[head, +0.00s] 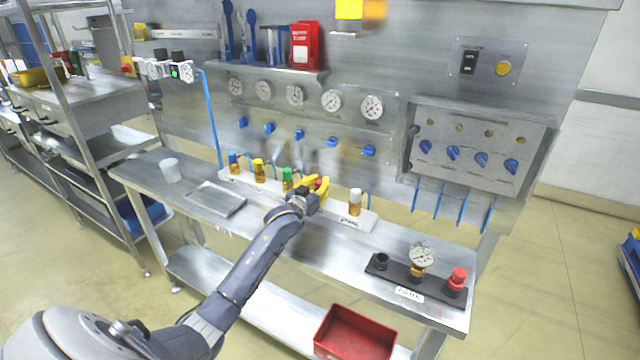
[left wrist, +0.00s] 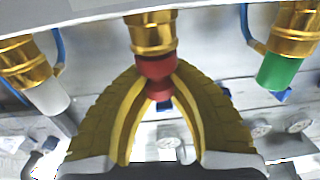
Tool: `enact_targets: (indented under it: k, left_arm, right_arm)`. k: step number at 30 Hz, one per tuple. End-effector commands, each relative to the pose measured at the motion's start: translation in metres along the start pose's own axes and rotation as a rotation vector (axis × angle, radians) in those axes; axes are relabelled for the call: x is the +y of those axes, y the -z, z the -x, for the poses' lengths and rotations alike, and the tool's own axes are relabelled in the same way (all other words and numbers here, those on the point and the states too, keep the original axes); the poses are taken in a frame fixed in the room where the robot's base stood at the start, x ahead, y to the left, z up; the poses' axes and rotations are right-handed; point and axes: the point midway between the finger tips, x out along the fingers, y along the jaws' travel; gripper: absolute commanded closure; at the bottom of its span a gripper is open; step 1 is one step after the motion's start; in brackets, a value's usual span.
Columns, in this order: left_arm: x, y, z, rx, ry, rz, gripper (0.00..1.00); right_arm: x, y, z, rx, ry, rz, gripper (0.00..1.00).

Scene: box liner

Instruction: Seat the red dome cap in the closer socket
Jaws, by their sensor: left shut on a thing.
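A red cap (left wrist: 156,78) with a narrow waist sits at the brass fitting (left wrist: 152,35) in the left wrist view. The yellow fingers of my left gripper (left wrist: 158,90) are closed around its red part. In the head view my left gripper (head: 314,192) is at the white rack strip (head: 335,213), between the green-capped and white-capped fittings, and mostly hides the red cap. A black block (head: 430,291) at the bench's right carries a dark open-looking socket (head: 381,261), a gauge (head: 421,256) and a red-topped fitting (head: 457,279). My right gripper is not visible.
Blue (head: 234,160), yellow (head: 258,168), green (head: 287,177) and white (head: 355,199) capped fittings stand along the rack. A metal tray (head: 215,198) and white cup (head: 169,170) are at left. A red bin (head: 355,335) is below. The bench between rack and black block is clear.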

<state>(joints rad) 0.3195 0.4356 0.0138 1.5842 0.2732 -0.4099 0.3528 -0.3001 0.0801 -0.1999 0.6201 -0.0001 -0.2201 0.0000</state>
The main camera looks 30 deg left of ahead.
Motion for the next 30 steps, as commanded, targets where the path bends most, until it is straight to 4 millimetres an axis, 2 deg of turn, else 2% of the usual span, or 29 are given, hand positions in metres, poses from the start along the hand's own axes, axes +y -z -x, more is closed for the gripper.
enact_targets:
  k: [1, 8, 9, 15, 20, 30]
  left_arm:
    - [0.001, -0.014, 0.001, -0.023, 0.001, -0.001, 1.00]
    - [0.002, -0.016, 0.002, -0.026, 0.000, -0.001, 1.00]
    - [0.002, -0.016, 0.002, -0.027, 0.000, -0.001, 0.82]
    - [0.003, -0.017, 0.003, -0.028, -0.001, -0.001, 0.61]
    - [0.003, -0.018, 0.012, -0.028, -0.002, 0.001, 0.61]
    - [0.003, -0.013, 0.068, -0.022, -0.001, -0.001, 0.61]
  right_arm:
    - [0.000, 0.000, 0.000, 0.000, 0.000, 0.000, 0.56]
    - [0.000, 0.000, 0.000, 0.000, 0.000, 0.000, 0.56]
    - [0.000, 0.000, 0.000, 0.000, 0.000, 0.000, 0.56]
    - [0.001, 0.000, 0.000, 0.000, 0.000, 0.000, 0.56]
    - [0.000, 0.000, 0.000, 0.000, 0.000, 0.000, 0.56]
    - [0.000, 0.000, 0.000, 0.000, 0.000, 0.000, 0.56]
